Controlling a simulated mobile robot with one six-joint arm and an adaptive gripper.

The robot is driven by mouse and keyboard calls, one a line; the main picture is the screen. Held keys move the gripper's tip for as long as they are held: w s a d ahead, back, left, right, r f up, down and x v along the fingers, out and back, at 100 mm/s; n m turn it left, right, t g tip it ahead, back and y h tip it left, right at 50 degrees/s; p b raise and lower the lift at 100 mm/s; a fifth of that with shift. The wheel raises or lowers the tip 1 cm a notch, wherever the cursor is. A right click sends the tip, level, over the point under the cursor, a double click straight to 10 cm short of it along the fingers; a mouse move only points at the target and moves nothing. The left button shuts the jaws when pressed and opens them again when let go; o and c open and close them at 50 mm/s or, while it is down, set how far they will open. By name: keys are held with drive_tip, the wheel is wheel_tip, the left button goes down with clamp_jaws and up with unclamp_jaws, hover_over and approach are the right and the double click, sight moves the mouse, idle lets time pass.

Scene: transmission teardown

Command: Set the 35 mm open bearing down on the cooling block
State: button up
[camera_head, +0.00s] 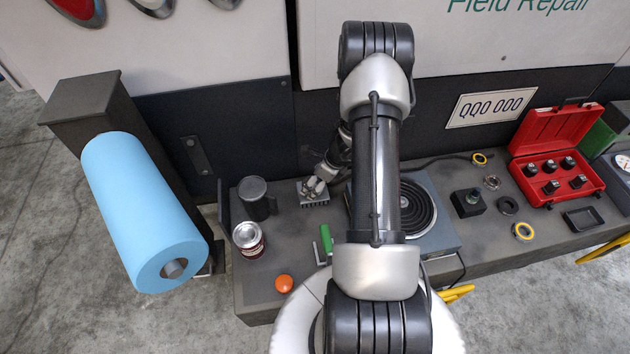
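The cooling block (315,203) is a small silver finned block on the bench, left of the hot plate. My gripper (315,186) is right over it, fingers pointing down and to the left. The fingers hide part of the block's top. At this size I cannot tell whether the fingers are open or shut, whether they hold a bearing, or whether they touch the block. Ring-shaped parts lie at the right of the bench: a small metallic one (492,182), a dark one (508,205) and two yellow-edged ones (523,231). I cannot tell which is the 35 mm open bearing.
A hot plate (440,232) with a dark coil stands right of the block, partly behind my arm. A dark cup (255,198) and a can (249,239) stand to the left. A green-handled tool (326,240) and an orange ball (284,284) are in front. A red case (553,150) is far right.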

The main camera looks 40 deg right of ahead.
drive_tip(key=p+v, duration=0.4)
drive_tip(key=v, duration=0.7)
drive_tip(key=w+a+r+n+y, duration=0.1)
drive_tip(key=a+r+n, duration=0.7)
drive_tip(key=a+r, duration=0.3)
drive_tip(key=w+a+r+n, duration=0.1)
drive_tip(key=a+r+n, duration=0.65)
drive_tip(key=r, duration=0.55)
drive_tip(key=s+a+r+n+h, duration=0.1)
drive_tip(key=s+a+r+n, duration=0.4)
drive_tip(key=s+n, duration=0.3)
drive_tip(key=s+a+r+n+h, duration=0.1)
drive_tip(key=s+a+r+n, duration=0.4)
drive_tip(key=s+n, duration=0.3)
drive_tip(key=shift+s+a+h, duration=0.3)
drive_tip(key=shift+s, duration=0.5)
